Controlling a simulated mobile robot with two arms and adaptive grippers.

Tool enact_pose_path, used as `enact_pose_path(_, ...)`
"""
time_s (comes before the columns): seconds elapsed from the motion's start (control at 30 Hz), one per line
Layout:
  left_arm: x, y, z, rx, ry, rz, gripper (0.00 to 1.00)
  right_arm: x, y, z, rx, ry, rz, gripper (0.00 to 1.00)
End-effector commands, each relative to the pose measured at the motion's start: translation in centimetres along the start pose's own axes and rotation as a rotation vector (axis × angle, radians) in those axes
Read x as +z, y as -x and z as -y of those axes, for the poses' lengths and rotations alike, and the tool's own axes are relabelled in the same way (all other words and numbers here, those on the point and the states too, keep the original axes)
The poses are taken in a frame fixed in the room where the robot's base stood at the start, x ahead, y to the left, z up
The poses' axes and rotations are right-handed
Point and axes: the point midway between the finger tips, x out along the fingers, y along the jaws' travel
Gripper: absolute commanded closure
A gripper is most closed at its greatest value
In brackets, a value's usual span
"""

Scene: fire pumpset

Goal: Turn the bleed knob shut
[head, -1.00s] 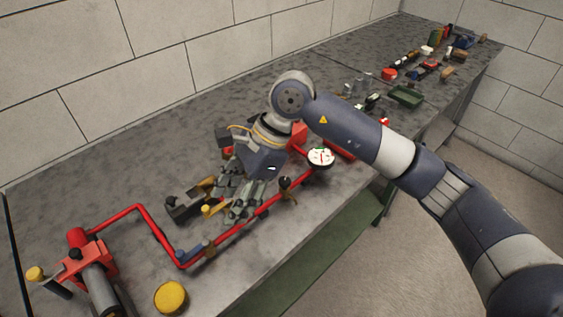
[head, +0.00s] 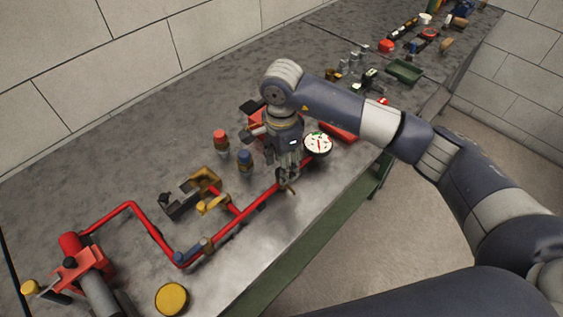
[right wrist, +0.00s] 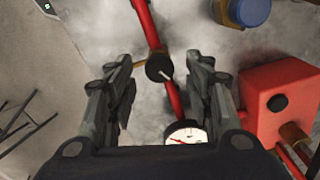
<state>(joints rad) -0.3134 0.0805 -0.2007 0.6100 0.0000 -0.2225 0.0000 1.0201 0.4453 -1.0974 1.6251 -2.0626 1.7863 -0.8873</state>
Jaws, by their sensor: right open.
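The bleed knob (right wrist: 158,67) shows in the right wrist view as a small black knob with a pale pointer line, on a brass fitting in the red pipe (right wrist: 173,98). My right gripper (right wrist: 160,64) is open, its two fingers on either side of the knob in that view, with gaps on both sides. How far above the knob they are I cannot tell. In the head view the right gripper (head: 287,168) points down over the red pipe (head: 240,221), just left of the white-faced gauge (head: 318,145), and mostly hides the knob. My left gripper is out of view.
A blue-capped fitting (head: 245,160) and a red-capped fitting (head: 220,139) stand left of the gripper. A red box (right wrist: 280,100) is close by the right finger. A yellow-handled valve (head: 213,204) lies further left.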

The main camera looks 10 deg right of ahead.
Motion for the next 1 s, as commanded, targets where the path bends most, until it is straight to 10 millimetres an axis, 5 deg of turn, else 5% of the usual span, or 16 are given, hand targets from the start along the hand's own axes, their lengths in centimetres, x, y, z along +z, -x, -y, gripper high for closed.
enact_pose_path(0.2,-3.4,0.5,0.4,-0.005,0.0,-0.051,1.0,0.0,-1.4,0.0,0.0,0.0,0.001,0.52)
enact_pose_path(0.43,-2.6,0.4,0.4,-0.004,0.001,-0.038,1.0,0.0,-1.5,0.0,-0.001,0.0,0.0,0.52)
enact_pose_path(0.67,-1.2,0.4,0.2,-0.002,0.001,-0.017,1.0,0.1,-1.5,0.0,-0.001,0.0,0.0,0.97)
enact_pose_path(1.0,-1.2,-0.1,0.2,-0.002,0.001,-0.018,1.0,0.1,-1.6,0.0,-0.001,-0.025,0.001,0.97)
